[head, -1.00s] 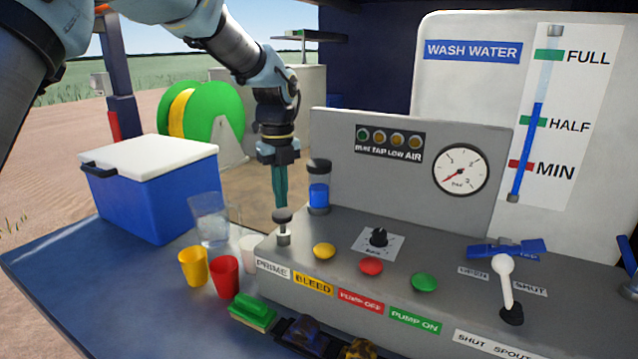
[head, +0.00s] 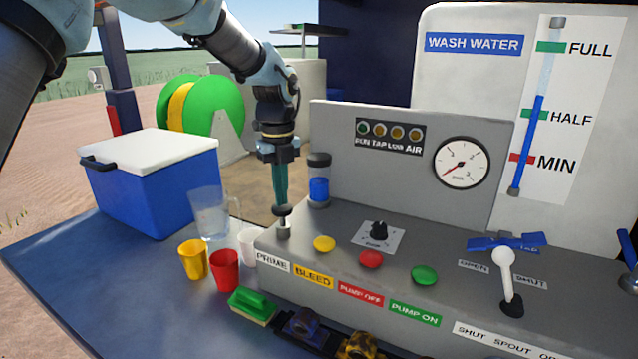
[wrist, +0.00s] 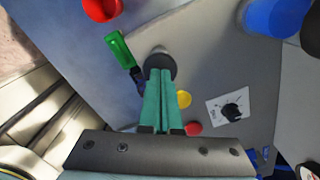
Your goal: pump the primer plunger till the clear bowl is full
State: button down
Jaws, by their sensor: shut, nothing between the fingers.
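The primer plunger (head: 282,211) is a dark round knob on a pale stem, standing up at the left end of the grey panel above the PRIME label. Its knob also shows in the wrist view (wrist: 160,61). My gripper (head: 281,202) is shut and empty, pointing down with its teal fingertips right at the top of the knob. In the wrist view, the shut fingers (wrist: 162,72) overlap the knob; I cannot tell whether they press on it. The clear bowl (head: 319,180), with a dark cap, stands behind the plunger and holds blue liquid to roughly half its height.
Yellow (head: 324,244), red (head: 371,259) and green (head: 424,275) buttons and a black dial (head: 379,231) sit right of the plunger. A blue cooler (head: 150,190) is farther left.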

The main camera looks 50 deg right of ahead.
jog(key=shift+f+b, duration=0.65)
jog(key=shift+f, duration=0.9)
jog(key=shift+r, duration=0.15)
jog(key=shift+r+p, duration=1.95)
jog(key=shift+r, duration=0.15)
jog(key=shift+f, duration=0.2)
